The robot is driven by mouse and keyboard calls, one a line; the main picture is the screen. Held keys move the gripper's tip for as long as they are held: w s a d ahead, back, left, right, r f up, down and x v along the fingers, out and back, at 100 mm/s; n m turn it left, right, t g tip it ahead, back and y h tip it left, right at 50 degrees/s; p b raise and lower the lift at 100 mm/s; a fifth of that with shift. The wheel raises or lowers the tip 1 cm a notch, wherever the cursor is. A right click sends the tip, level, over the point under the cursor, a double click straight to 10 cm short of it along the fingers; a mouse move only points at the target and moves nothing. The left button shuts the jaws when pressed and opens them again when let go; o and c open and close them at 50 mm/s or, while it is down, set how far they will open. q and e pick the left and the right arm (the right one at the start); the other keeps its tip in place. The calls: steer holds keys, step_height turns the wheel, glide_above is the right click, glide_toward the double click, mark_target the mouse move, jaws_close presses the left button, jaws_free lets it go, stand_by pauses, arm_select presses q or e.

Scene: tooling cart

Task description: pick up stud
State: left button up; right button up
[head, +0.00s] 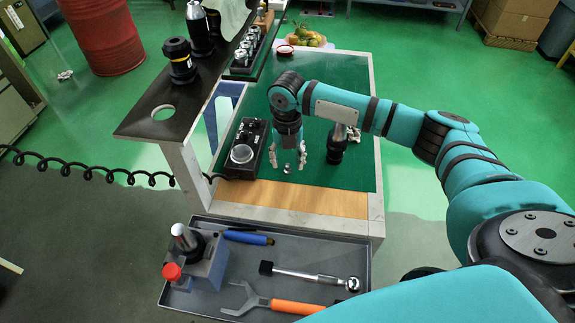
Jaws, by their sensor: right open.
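A small silver metal piece, which looks like the stud (287,169), sits on the green mat of the cart top. My right gripper (287,156) points down just behind and above it, with its two fingers spread to either side. The gripper is open, and nothing shows clasped between the fingers. I cannot tell whether the fingertips touch the mat. My left gripper is not in view.
A dark tool holder (337,146) stands close right. A grey tray (342,263) with wrenches is in front. A raised dark shelf (141,122) is at left.

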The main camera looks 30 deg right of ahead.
steer(key=shift+f, duration=1.3)
jaws_close()
steer(key=shift+r, duration=0.1)
